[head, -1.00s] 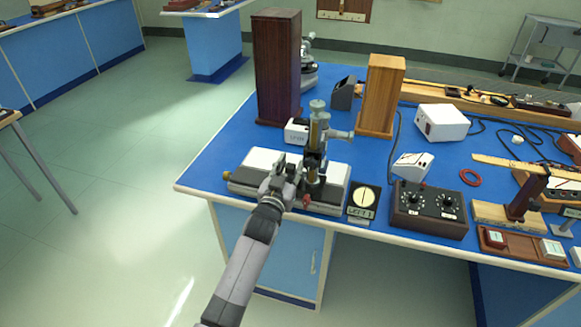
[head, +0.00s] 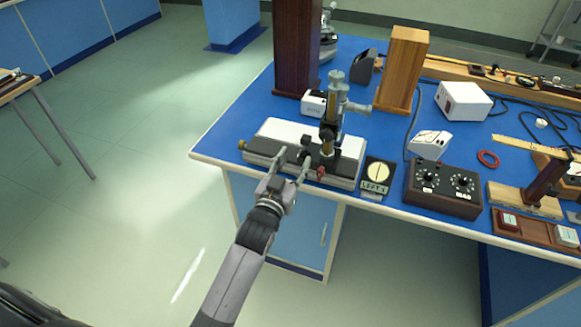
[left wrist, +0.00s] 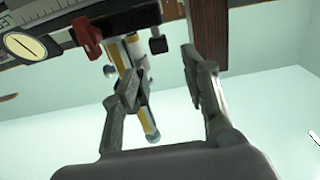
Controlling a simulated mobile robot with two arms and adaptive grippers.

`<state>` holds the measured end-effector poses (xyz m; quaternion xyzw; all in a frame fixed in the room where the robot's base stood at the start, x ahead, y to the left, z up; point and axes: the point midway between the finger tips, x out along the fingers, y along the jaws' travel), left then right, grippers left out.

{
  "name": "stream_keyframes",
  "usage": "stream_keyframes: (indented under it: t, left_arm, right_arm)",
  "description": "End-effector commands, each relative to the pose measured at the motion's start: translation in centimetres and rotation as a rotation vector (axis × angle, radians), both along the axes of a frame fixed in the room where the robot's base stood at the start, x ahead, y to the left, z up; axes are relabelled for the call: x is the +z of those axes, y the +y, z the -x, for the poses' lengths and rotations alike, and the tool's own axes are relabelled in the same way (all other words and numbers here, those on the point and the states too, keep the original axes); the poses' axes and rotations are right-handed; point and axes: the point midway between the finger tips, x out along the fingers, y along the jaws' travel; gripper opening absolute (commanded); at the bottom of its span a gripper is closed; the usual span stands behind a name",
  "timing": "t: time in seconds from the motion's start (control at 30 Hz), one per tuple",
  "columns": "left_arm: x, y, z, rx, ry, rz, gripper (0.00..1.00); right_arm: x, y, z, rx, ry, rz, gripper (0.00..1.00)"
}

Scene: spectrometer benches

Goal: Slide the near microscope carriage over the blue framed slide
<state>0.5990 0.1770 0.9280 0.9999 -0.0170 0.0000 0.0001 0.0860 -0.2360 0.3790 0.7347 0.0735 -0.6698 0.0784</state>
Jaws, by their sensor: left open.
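The near microscope (head: 333,110) stands upright on its dark carriage (head: 318,154), toward the right end of a long base with a white top (head: 292,132). The left wrist view shows its brass tube (left wrist: 135,60) and a red knob (left wrist: 86,35) upside down. My left gripper (head: 293,166) is open and empty at the base's front edge, just left of the carriage's red knob (head: 321,173). Its fingers (left wrist: 164,88) are spread apart in the left wrist view, with nothing seen between the tips. I cannot make out the blue framed slide. My right gripper is out of view.
A round dial (head: 378,173) and a black two-knob box (head: 443,188) stand right of the base. A dark wooden column (head: 297,50) and a lighter wooden block (head: 402,70) stand behind. The blue bench's front edge (head: 215,162) is close; open floor lies left.

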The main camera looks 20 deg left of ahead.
Motion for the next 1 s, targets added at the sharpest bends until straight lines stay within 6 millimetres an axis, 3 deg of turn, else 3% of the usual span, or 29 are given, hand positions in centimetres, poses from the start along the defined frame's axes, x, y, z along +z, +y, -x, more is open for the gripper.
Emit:
stream_keyframes:
  t: [0.2, 0.77, 0.87, 0.97, 1.0]
  left_arm:
    - [0.0, 0.1, 2.0, 0.0, 0.0, 0.0, 0.42]
    - [-0.3, 0.1, 2.2, -0.001, 0.005, -0.001, 0.42]
    - [-2.5, -0.2, 2.3, -0.007, 0.048, -0.006, 0.42]
    - [-7.6, -0.6, 2.9, -0.022, 0.145, -0.018, 0.42]
    - [-10.3, -0.8, 3.4, -0.03, 0.197, -0.024, 0.42]
  right_arm:
    - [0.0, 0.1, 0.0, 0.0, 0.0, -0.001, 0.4]
    - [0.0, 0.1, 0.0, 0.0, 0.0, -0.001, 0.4]
    - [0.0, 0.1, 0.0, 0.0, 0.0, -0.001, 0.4]
    - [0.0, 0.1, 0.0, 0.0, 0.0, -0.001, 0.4]
    - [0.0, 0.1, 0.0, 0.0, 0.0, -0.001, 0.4]
